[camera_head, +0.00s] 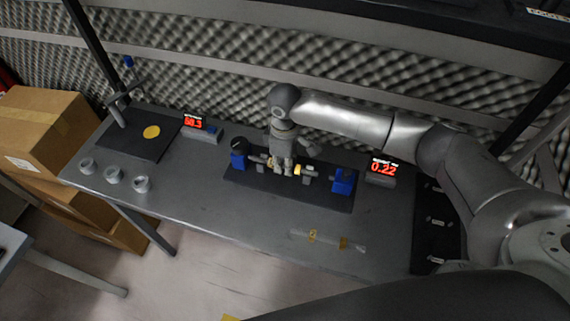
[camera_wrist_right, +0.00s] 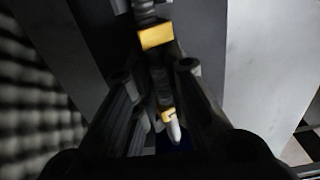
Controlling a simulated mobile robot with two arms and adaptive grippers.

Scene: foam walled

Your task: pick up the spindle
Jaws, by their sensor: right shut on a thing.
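The spindle (camera_head: 308,174), a dark grey shaft with yellow bands, lies lengthwise over the dark base plate (camera_head: 250,191) between two blue blocks. My right gripper (camera_head: 284,171) comes down from above and is shut on its middle, hiding part of it. In the right wrist view the spindle (camera_wrist_right: 156,38) runs between my fingers (camera_wrist_right: 155,100), with a yellow band on either side and a pale tip at the near end. I cannot tell whether it touches its supports. My left gripper is not in view.
Blue blocks stand at the left (camera_head: 238,161) and right (camera_head: 344,181) of the plate. Displays (camera_head: 200,127) (camera_head: 381,172) stand at the table's back. Several grey rings (camera_head: 113,175) and a black pad (camera_head: 133,145) with a yellow disc are at left.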

